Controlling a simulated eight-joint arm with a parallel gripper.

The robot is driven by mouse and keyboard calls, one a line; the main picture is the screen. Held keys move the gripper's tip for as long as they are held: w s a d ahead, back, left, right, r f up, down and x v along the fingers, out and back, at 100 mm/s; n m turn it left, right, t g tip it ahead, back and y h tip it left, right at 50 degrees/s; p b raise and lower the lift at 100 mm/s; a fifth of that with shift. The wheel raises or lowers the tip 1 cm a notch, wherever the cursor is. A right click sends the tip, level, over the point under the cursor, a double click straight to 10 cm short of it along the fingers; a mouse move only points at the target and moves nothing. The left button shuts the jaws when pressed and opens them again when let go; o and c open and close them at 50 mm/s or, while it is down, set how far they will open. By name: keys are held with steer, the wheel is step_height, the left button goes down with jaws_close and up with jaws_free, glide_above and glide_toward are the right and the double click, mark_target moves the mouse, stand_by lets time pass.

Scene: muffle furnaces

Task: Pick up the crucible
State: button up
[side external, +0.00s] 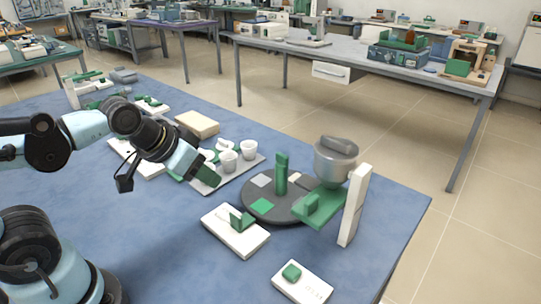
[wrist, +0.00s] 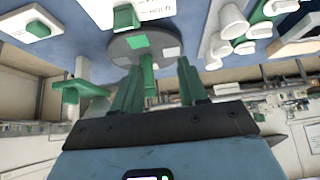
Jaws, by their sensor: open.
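Several white cup-shaped crucibles stand on a grey tray (side external: 243,178) in the middle of the side external view. Two upright ones are clear, the front crucible (side external: 228,161) and the right crucible (side external: 249,149). Others are partly hidden behind my gripper. In the wrist view, which is turned over, white crucibles (wrist: 233,20) show at the upper right, outside the space between my fingers. My gripper (side external: 205,176) is at the tray's left side, close to the crucibles, with green fingers. In the wrist view my gripper (wrist: 158,82) has its fingers apart with no crucible between them.
A dark round plate (side external: 258,212) with a green post stands right of the tray. Beyond it is a grey metal vessel (side external: 336,160) by a white upright. White boxes with green parts (side external: 235,232) lie in front.

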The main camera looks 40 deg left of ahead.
steer(key=o, duration=0.7)
steer(key=w+a+r+m+g, duration=0.25)
steer(key=w+a+r, duration=0.2)
steer(key=w, duration=0.45)
steer(key=m+g, duration=0.2)
steer(key=g, duration=0.3)
glide_above(228, 157)
steer(key=s+d, duration=0.1)
step_height(228, 157, down, 5)
steer(key=f, duration=1.1)
steer(key=shift+d+f, duration=0.15)
steer(key=shift+d, duration=0.15)
